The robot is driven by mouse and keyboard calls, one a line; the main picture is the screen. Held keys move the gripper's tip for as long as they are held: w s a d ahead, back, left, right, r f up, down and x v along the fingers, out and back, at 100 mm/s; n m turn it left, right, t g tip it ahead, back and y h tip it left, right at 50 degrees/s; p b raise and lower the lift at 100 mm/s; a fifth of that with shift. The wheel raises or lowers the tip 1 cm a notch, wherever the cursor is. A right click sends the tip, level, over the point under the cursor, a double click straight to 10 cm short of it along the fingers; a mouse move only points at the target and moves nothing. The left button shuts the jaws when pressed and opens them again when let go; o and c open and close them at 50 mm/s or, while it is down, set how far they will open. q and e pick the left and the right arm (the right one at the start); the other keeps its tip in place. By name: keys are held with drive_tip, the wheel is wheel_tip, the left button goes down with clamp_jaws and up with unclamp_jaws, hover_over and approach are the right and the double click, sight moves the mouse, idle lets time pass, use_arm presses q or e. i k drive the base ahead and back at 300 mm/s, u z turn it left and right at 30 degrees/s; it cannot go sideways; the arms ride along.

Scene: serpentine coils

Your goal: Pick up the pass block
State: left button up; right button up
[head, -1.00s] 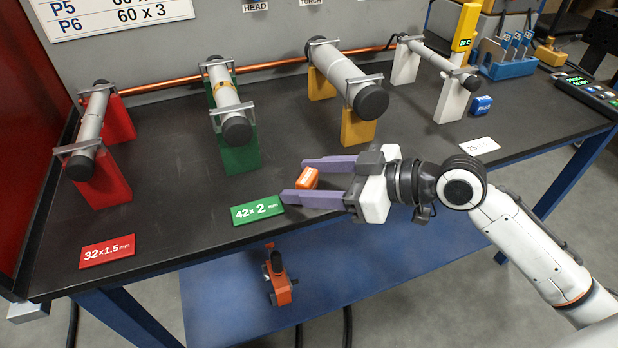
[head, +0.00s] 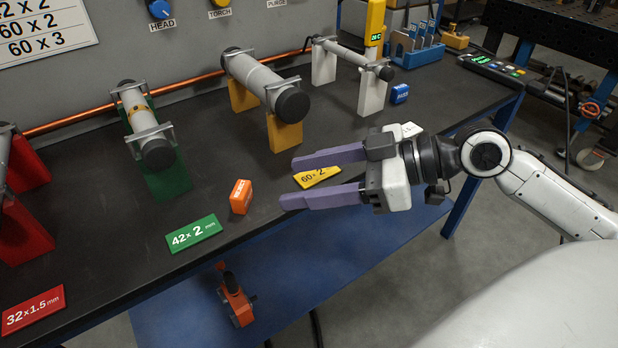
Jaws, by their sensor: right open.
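The pass block (head: 399,93) is a small blue block with pale lettering. It sits on the dark bench top at the foot of the white tube stand, toward the back right. My right gripper (head: 286,182) is open and empty, its two purple fingers pointing left. It is above the front of the bench, in front and to the left of the blue block and well apart from it. My left gripper is not in view.
An orange block (head: 240,196) stands left of my fingertips, near the green card (head: 193,233). A yellow card (head: 317,177) shows between my fingers. Tubes on yellow (head: 284,134) and white (head: 371,94) stands rise behind. Bare bench lies right of the blue block.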

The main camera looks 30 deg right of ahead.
sight(399, 93)
drive_tip(key=z, duration=1.5)
